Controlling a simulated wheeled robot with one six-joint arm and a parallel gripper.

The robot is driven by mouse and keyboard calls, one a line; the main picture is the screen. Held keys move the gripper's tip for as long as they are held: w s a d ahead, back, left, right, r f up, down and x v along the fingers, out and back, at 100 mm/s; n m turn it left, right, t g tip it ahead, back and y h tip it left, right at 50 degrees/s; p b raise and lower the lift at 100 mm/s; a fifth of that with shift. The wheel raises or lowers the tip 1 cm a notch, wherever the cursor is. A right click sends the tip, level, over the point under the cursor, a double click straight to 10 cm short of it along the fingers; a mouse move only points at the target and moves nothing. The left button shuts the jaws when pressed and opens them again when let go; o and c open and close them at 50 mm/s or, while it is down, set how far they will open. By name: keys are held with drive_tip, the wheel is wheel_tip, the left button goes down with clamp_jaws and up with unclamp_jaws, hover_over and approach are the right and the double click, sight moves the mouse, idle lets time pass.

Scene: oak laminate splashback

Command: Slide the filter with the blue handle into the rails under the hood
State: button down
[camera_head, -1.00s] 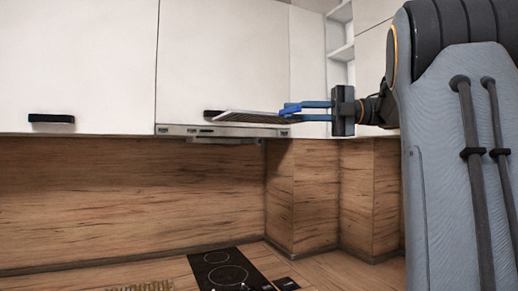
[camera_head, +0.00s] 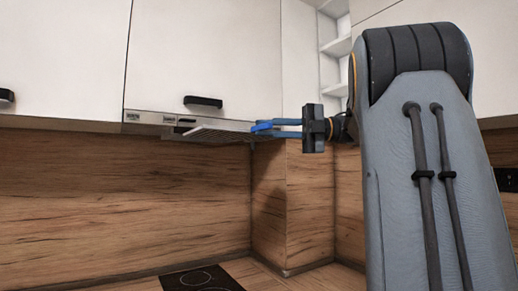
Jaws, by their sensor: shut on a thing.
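My gripper (camera_head: 276,127) is shut on the blue handle (camera_head: 262,127) of a flat grey filter (camera_head: 218,134). The filter points left from the handle and is slightly tilted in the picture. It shows just below the front strip of the hood (camera_head: 149,117), which sits under the white wall cabinet. The rails are hidden from this view. I cannot tell whether the filter touches the hood or is apart from it.
White cabinets (camera_head: 204,50) with black handles (camera_head: 203,102) are above. A wooden splashback (camera_head: 120,205) and a boxed-out wooden corner (camera_head: 310,205) stand behind and to the right. A black hob (camera_head: 203,278) is below. Open shelves (camera_head: 335,45) are at the upper right.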

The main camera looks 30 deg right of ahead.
drive_tip(key=shift+w+f+b, duration=0.55)
drive_tip(key=shift+w+f, duration=0.15)
drive_tip(key=shift+f, duration=0.15)
drive_tip(key=shift+d+r, duration=0.1)
drive_tip(key=shift+w+r+p, duration=0.75)
drive_tip(key=shift+w+p, duration=0.05)
drive_tip(key=shift+w, duration=0.25)
drive_tip(key=shift+w+r+p, duration=0.8)
drive_tip(key=shift+w+p, duration=0.05)
drive_tip(key=shift+w, duration=0.2)
drive_tip(key=shift+w+r+p, duration=0.75)
drive_tip(key=shift+w+p, duration=0.05)
drive_tip(key=shift+w, duration=0.25)
drive_tip(key=shift+w+a+f+p, duration=0.15)
drive_tip(key=shift+w+p, duration=0.35)
drive_tip(key=shift+w, duration=1.25)
